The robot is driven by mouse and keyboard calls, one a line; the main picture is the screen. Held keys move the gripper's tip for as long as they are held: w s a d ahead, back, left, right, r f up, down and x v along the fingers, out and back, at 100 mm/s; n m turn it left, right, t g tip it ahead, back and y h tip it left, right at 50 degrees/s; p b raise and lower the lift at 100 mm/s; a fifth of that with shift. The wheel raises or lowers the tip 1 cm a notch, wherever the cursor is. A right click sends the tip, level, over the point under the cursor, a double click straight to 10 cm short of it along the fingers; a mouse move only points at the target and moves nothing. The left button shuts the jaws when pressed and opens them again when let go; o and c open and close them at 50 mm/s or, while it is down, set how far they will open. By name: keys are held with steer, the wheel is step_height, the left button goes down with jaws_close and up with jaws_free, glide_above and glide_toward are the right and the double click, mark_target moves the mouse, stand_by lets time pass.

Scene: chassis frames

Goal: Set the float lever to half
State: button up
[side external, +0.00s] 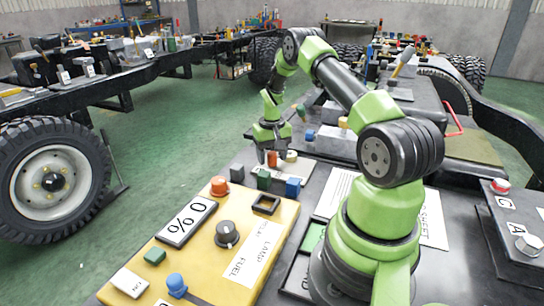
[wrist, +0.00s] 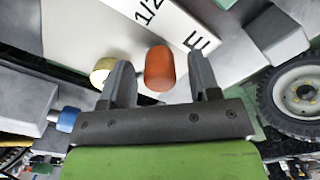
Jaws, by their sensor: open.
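In the wrist view an orange cylindrical knob (wrist: 159,68) sits between the two open fingers of my gripper (wrist: 161,76), with a gap on each side. It looks like the float lever's handle; its stem and pivot are hidden. A light grey plate (wrist: 115,28) behind it carries a "1/2" mark (wrist: 149,10) and an "E" mark (wrist: 196,41). In the side view my gripper (side external: 271,148) points down beyond the yellow panel, and the orange knob (side external: 272,159) shows small at its fingers. I cannot tell the lever's exact setting.
A cream knob (wrist: 102,72) lies close beside the left finger, and a blue knob (wrist: 67,120) is farther left. A wheel (wrist: 297,94) is at the right.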

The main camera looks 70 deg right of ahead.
steer(key=shift+f, duration=0.25)
jaws_close()
